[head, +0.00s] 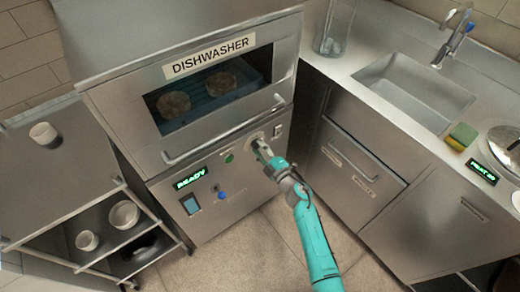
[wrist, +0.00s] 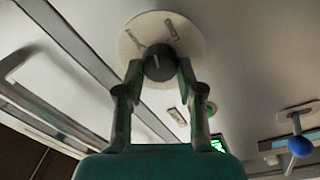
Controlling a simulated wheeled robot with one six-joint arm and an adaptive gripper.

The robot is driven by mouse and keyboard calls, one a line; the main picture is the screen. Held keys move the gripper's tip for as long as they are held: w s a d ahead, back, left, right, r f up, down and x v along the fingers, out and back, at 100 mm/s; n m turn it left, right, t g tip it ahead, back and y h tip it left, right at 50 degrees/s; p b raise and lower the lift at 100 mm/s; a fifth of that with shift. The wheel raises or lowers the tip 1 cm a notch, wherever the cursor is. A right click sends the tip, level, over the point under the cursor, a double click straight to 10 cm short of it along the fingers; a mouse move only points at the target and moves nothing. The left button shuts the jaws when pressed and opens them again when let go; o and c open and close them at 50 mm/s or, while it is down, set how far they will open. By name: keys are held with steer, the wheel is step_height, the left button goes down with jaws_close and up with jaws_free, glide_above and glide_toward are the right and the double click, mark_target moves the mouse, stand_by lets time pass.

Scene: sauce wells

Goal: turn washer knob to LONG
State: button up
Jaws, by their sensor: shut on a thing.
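The dishwasher (head: 200,130) is a steel machine with a name plate and a window in its door. Its dark round knob (wrist: 158,63) sits on a pale round dial plate (wrist: 190,25) in the wrist view. My gripper (wrist: 161,66) is shut on the knob, one finger on each side. A light pointer line shows on the knob's face, tilted slightly from vertical. Two small words are printed on the plate, one upper left and one upper right of the knob; they are too blurred to read surely. In the head view my gripper (head: 262,148) reaches the front panel and mostly hides the knob.
A green READY display (head: 190,178), a blue knob (head: 222,196) and a small green button (head: 229,158) are on the panel left of my gripper. The door handle (head: 225,135) runs above. A shelf cart (head: 75,185) stands left; sink cabinets (head: 365,170) stand right.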

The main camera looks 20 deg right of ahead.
steer(key=m, duration=0.6)
steer(key=shift+m+h, duration=0.3)
steer(key=shift+m, duration=0.1)
stand_by(0.3)
steer(key=o, duration=1.2)
steer(key=shift+c, duration=0.2)
steer(key=v, duration=1.2)
